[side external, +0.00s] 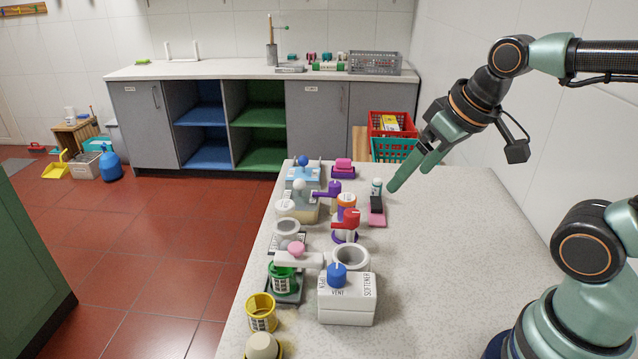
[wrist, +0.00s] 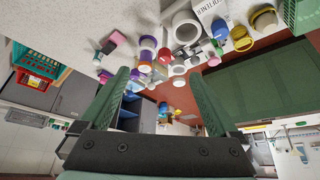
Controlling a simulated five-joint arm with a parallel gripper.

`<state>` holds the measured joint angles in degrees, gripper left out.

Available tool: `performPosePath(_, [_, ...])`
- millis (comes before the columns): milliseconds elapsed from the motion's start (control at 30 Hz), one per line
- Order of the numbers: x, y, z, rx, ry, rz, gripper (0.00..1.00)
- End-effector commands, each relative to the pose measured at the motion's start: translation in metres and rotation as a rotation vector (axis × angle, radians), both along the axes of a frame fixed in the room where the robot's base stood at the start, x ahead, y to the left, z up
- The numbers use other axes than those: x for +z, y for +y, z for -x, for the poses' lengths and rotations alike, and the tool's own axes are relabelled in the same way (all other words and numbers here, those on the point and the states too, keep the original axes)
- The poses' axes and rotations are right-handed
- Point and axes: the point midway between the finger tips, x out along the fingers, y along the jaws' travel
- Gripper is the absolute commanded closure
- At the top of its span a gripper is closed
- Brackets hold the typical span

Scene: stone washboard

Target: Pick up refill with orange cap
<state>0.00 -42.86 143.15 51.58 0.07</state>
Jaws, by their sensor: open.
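A small cylinder with an orange top (side external: 346,200), which looks like the refill with the orange cap, stands among the crowded items on the stone counter, just behind a red-topped item (side external: 350,218).
A white softener box (side external: 347,300) stands nearer the front. The counter's right side (side external: 450,240) is clear.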

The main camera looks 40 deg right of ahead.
Motion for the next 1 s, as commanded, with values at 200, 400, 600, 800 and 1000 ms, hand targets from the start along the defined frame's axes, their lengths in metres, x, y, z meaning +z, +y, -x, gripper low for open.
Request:
performPosePath(200, [0.004,-0.003,-0.019,-0.072,0.056,-0.032,0.04])
performPosePath(400, [0.002,-0.010,-0.060,-0.220,0.156,-0.086,0.04])
performPosePath(600, [-0.015,-0.018,-0.104,-0.378,0.252,-0.132,0.04])
performPosePath(800, [-0.049,-0.028,-0.146,-0.541,0.346,-0.166,0.04])
performPosePath(1000, [-0.090,-0.037,-0.176,-0.684,0.424,-0.185,0.04])
